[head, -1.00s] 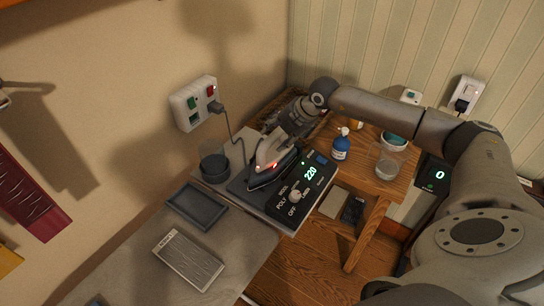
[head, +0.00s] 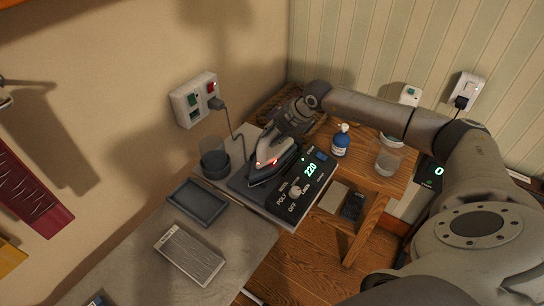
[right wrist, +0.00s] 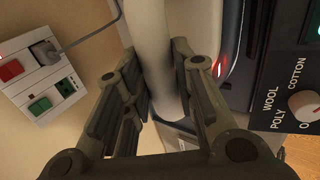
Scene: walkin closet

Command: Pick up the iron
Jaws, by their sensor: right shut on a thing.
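The iron (head: 272,162) is grey and beige with small red lights. In the head view it is over its dark base (head: 240,186), which has a dial and a display reading 220. My right gripper (head: 290,130) reaches it from behind. In the right wrist view my right gripper (right wrist: 162,85) has its fingers on both sides of the iron's pale handle (right wrist: 150,40), shut on it. I cannot tell whether the iron's sole touches the base. My left gripper is not in view.
A wall socket (head: 196,100) with a plugged cord is behind left. A dark cup (head: 214,163), a grey tray (head: 198,202) and a ribbed block (head: 188,254) are left of the base. A blue bottle (head: 340,140) and a glass jar (head: 387,160) stand right.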

